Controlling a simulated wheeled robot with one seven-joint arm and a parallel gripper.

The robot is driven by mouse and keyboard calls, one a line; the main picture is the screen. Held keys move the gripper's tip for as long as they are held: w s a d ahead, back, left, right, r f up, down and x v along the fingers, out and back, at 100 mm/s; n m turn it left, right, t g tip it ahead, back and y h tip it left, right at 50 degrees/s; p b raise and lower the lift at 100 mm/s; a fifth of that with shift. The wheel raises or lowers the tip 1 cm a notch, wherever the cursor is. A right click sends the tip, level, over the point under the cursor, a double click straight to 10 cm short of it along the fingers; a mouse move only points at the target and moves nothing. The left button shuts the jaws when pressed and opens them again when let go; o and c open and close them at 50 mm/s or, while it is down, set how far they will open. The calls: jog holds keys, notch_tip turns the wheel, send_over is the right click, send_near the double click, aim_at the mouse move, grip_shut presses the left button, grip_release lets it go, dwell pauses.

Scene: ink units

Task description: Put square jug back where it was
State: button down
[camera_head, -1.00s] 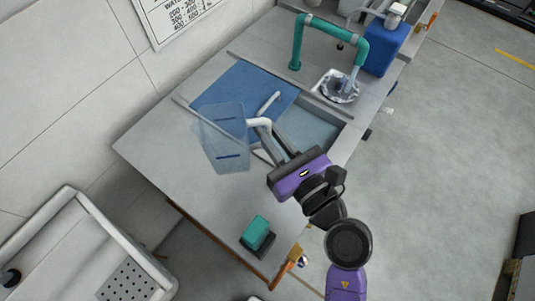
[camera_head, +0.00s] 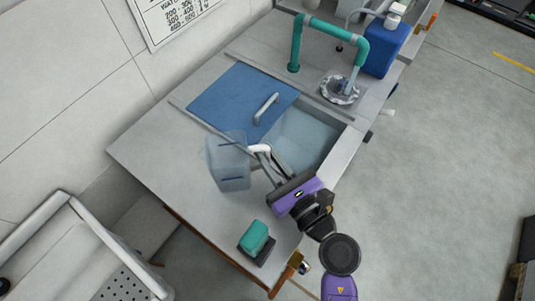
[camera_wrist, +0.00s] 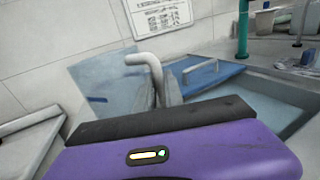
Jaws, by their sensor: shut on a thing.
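The square jug (camera_head: 229,168) is a clear, bluish box-shaped vessel with dark blue marks and a pale handle. In the head view it is over the grey counter, left of the sink; I cannot tell whether its base touches the counter. My gripper (camera_head: 262,153) is shut on the jug's handle, on the jug's right side. In the wrist view the jug (camera_wrist: 105,85) shows left of the fingers, with its pale bent handle (camera_wrist: 146,62) between them. The fingers partly hide the handle.
A blue lid panel (camera_head: 235,98) with a grey handle covers part of the sink basin (camera_head: 308,137). A teal faucet (camera_head: 296,45) and a blue container (camera_head: 387,50) stand behind. A teal block (camera_head: 254,236) sits at the counter's near edge. The left counter (camera_head: 150,145) is clear.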

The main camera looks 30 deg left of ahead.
jog(key=shift+f, duration=0.1)
jog(key=c, duration=1.4)
grip_release()
jog(key=shift+c, duration=0.2)
jog(key=shift+s+d, duration=0.15)
jog(key=shift+d, duration=0.15)
jog(key=b+v, duration=0.2)
jog(key=v, duration=0.9)
jog(key=shift+s+d, duration=0.1)
jog(key=shift+d, duration=0.05)
